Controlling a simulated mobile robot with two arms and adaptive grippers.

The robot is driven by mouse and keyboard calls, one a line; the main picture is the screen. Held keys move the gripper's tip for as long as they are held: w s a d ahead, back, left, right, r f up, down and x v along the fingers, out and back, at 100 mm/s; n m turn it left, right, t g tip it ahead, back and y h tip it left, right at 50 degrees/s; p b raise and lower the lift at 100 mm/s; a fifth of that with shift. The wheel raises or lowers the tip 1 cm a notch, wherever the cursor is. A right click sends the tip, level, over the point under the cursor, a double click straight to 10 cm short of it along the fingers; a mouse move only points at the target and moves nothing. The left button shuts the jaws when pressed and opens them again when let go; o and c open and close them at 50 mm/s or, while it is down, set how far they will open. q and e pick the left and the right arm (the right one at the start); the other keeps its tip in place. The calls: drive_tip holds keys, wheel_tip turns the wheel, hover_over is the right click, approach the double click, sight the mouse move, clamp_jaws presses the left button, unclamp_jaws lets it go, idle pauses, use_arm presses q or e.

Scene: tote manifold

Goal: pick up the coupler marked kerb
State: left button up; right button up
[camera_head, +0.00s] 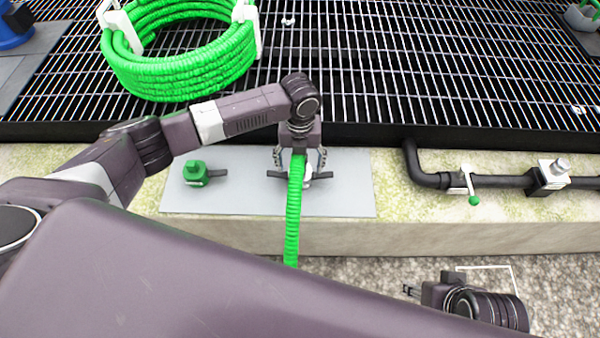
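My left gripper (300,168) points down over the grey plate (236,202) on the kerb, its two fingers spread. Between and below them is a pale fitting (309,177) with dark levers out to both sides. A green hose (293,220) runs from under the gripper over the kerb's front edge. I see no finger clearly touching the fitting. No kerb marking is readable. My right gripper (411,290) is low at the right, seen partly; its fingers are too small to judge.
A coiled green hose (180,70) in white holders lies on the metal grating (420,70) behind. My own arm covers the lower left.

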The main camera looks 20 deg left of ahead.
use_arm(q)
wheel_tip(320, 180, down, 3)
drive_tip(key=shift+r, duration=0.15)
drive_tip(key=shift+r, duration=0.1)
drive_tip(key=shift+c, duration=0.6)
drive_tip(key=c, duration=1.5)
